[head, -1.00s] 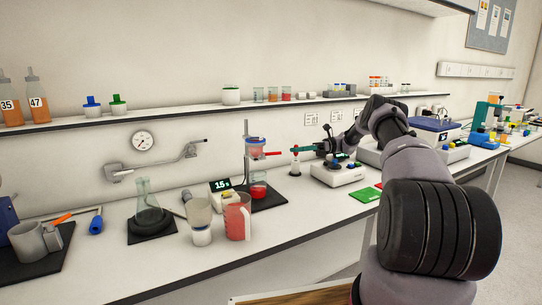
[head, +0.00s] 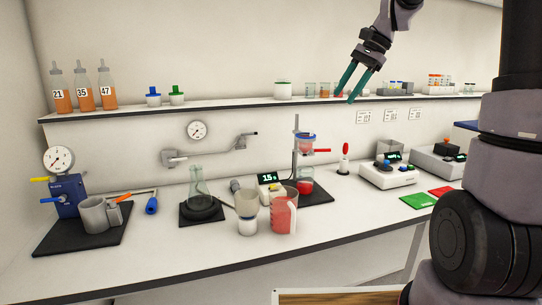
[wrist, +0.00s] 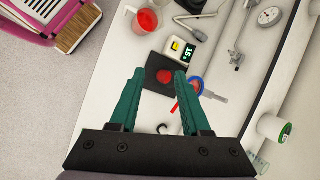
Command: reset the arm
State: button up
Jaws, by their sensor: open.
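My gripper (head: 357,84) is raised in the head view, in front of the wall shelf, with its green fingers pointing down. The fingers are apart with nothing between them. In the wrist view my gripper (wrist: 161,84) looks down on the bench from above, over the stand with its dark base (wrist: 152,72). My arm comes in from the right of the head view, and part of it passes out of the top of the picture.
The wall shelf (head: 220,104) holds numbered juice bottles (head: 82,92) at the left and small containers along it. On the bench stand a flask (head: 198,190), a red jug (head: 284,212), a filter stand (head: 297,150) and a white device (head: 388,176). Open space lies above the bench's left half.

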jog(key=s+d+n+t+h, duration=0.1)
jog(key=s+n+t, duration=0.1)
jog(key=s, duration=0.9)
jog(key=s+d+n+t+h, duration=0.2)
jog(key=s+n+t, duration=0.1)
jog(key=s, duration=0.7)
jog(key=shift+s+d+r+n+t+h, duration=0.25)
jog(key=shift+s+n+t+h, duration=0.1)
jog(key=shift+t, duration=0.35)
